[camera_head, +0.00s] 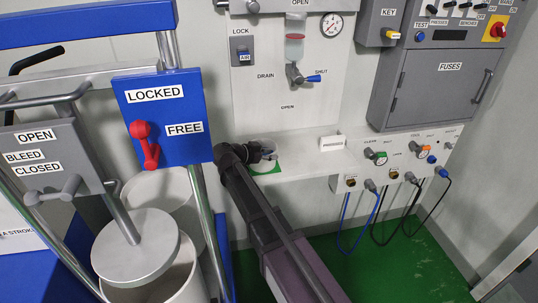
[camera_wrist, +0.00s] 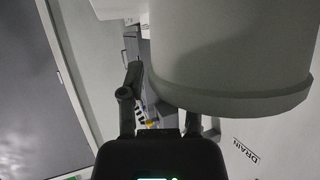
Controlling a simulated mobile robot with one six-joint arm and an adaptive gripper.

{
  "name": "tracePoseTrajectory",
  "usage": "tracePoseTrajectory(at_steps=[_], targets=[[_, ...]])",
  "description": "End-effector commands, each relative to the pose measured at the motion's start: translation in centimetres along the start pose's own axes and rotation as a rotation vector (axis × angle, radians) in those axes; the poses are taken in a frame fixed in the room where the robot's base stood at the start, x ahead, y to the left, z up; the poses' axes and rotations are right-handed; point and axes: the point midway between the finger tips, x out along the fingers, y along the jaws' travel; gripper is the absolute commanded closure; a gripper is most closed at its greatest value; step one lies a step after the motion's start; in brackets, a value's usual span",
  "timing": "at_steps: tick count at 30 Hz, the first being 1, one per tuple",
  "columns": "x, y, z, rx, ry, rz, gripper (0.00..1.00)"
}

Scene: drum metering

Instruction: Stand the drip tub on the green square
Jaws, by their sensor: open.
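In the wrist view a large pale grey round body with a rim (camera_wrist: 230,103) fills the upper right, very close to the camera. My gripper's fingers (camera_wrist: 165,120) are apart in the wrist view, partly behind that body. I cannot tell whether they touch it or whether it rests on the square.
A small white labelled block (camera_head: 332,143) stands on the shelf (camera_head: 310,163) to the right. The drain lever (camera_head: 296,76) with its blue end is on the panel above. A blue lock box (camera_head: 163,115) is at the left. Valves and hoses hang at the right.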

Motion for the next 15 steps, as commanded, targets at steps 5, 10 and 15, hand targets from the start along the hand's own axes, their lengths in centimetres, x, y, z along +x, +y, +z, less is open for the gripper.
tracePoseTrajectory(at_steps=[5,10,15], targets=[[-0.4,0.0,-0.1,0.000,0.000,0.000,0.57],[-1.8,0.0,-0.2,-0.001,0.000,-0.001,0.57],[-4.0,0.0,-0.3,0.000,0.000,-0.001,0.57]])
